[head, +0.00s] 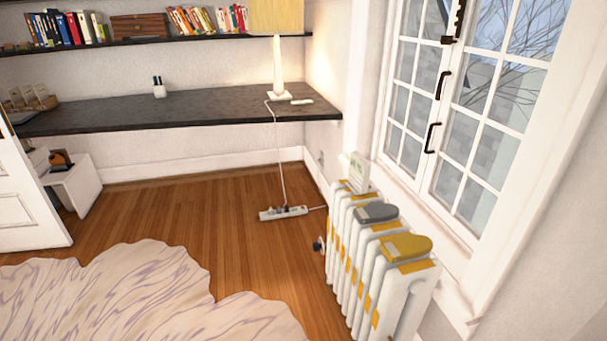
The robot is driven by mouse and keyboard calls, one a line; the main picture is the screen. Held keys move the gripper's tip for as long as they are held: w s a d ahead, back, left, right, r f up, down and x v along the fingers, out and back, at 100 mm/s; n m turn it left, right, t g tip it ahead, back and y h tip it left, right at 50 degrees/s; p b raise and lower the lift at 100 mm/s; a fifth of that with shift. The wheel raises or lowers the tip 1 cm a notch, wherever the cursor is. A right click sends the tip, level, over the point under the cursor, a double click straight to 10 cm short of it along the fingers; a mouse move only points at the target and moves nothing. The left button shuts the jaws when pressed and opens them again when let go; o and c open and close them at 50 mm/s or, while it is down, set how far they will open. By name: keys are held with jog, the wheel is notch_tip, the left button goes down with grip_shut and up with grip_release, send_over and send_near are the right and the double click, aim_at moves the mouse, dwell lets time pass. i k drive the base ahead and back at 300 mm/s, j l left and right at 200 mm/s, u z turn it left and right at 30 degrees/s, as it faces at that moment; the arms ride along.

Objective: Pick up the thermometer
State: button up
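A small upright white device with a greyish face, which looks like the thermometer (357,172), stands at the far end of the white radiator (358,262) in the head view, below the window. A grey rounded object (377,213) lies in the middle of the radiator top, nearer than the white device. A yellow rounded object (407,247) lies at the near end. I cannot tell what these two are. My gripper is not in view.
A dark desk (190,106) with a lamp (277,70) runs along the back wall. A power strip (283,212) and its cord lie on the wooden floor (235,240). A pale rug (130,295) covers the front left. A white door (25,200) stands at left.

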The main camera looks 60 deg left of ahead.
aim_at(359, 168)
jog(key=u, duration=1.65)
jog(key=i+j+z, duration=0.1)
jog(key=i+j, duration=0.2)
jog(key=i, duration=0.3)
jog(key=i+j+z, duration=0.15)
jog(key=i+j, duration=0.2)
jog(key=i, duration=0.2)
jog(key=i+j+z, duration=0.1)
jog(key=i+j, duration=0.3)
jog(key=i, duration=0.15)
